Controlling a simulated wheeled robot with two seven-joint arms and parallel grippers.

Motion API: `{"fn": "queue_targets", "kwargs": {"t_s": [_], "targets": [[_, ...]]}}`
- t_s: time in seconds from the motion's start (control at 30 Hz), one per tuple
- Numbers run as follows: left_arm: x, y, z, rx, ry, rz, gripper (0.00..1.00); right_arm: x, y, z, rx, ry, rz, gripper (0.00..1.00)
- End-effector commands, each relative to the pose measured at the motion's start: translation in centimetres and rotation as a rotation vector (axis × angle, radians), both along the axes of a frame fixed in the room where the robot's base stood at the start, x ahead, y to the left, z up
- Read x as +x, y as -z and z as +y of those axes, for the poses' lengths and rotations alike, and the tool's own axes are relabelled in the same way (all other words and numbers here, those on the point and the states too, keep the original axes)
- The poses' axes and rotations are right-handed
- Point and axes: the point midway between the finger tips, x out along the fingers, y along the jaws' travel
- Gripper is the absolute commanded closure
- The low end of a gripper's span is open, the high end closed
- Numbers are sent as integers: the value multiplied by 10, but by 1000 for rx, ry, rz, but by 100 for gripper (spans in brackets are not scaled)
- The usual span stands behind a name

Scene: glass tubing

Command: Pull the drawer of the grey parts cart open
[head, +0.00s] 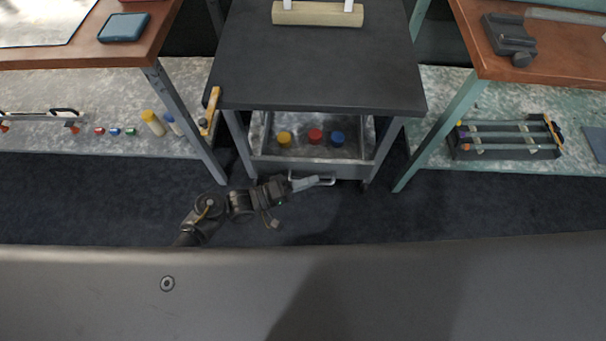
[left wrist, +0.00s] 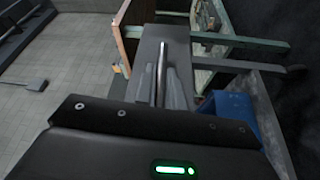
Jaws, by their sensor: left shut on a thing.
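The grey parts cart (head: 315,65) stands in the middle of the head view, with a dark flat top. Its drawer (head: 310,168) shows below the front edge of the top, with its inside visible, so it stands at least partly out. A pale bar handle (head: 326,181) is on the drawer front. My left gripper (head: 303,184) reaches in from the left and is shut on the handle. In the left wrist view the fingers (left wrist: 164,88) close around the upright-looking handle bar (left wrist: 162,58). My right gripper is not in view.
A yellow cap (head: 284,138), a red cap (head: 315,136) and a blue cap (head: 337,139) are in the drawer. Wooden-topped benches stand left (head: 85,45) and right (head: 540,50), their legs close to the cart. Dark floor (head: 420,215) is clear in front.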

Motion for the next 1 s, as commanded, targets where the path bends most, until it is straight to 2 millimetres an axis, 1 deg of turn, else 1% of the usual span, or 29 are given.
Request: {"fn": "queue_targets", "kwargs": {"t_s": [0.23, 0.27, 0.4, 0.67, 0.77, 0.87, 1.0], "targets": [[0, 0, 1, 1, 0, 0, 100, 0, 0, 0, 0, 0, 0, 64], [0, 0, 1, 1, 0, 0, 87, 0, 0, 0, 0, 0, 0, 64], [0, 0, 1, 1, 0, 0, 68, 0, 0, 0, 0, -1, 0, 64], [0, 0, 1, 0, -1, 1, 68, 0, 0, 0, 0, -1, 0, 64], [-2, 1, 5, 1, -1, 2, 68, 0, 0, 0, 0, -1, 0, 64], [-5, 2, 17, 2, -1, 1, 68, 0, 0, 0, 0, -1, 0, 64], [-14, 5, 44, 4, -2, 2, 68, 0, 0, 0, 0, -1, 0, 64]]}}
